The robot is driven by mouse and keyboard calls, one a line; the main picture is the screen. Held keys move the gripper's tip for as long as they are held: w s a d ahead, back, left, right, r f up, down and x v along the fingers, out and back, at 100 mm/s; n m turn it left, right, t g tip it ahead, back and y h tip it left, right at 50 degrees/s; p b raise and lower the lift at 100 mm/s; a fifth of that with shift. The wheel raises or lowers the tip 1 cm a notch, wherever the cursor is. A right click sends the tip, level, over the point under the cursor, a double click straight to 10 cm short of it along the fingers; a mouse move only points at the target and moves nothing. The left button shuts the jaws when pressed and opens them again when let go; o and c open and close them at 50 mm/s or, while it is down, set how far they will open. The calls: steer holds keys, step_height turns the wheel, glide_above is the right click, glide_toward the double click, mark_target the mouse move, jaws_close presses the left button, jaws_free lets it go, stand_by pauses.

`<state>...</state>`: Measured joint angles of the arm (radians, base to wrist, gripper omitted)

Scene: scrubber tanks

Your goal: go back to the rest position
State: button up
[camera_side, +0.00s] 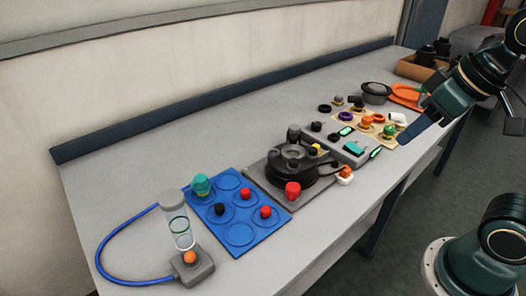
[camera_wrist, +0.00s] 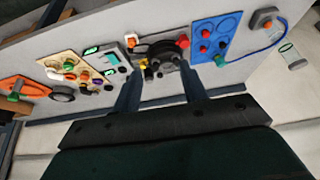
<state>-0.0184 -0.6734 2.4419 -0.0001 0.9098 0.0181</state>
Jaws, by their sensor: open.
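My gripper (camera_side: 410,129) is raised over the right part of the bench in the side view, apart from everything on it. In the wrist view, the two blue fingers of my gripper (camera_wrist: 161,73) stand wide apart with nothing held between them. A black round device (camera_side: 291,163) on a grey plate shows beyond the fingertips in the wrist view (camera_wrist: 160,50). The area right below the gripper is partly hidden by the arm in the side view.
A blue tray (camera_side: 240,235) with red-topped parts and a clear cylinder (camera_side: 180,228) stand at the left. A grey box (camera_side: 349,152), a beige board with coloured parts, a dark pot (camera_side: 376,92), and a cardboard box (camera_side: 410,69) stand further right. The front bench strip is clear.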

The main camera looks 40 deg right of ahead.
steer(key=shift+s+d+f, duration=0.1)
steer(key=shift+s+f, duration=0.1)
steer(key=shift+s, duration=0.25)
steer(key=shift+s+d+f, duration=0.1)
steer(key=shift+s+f, duration=0.1)
steer(key=shift+s, duration=0.25)
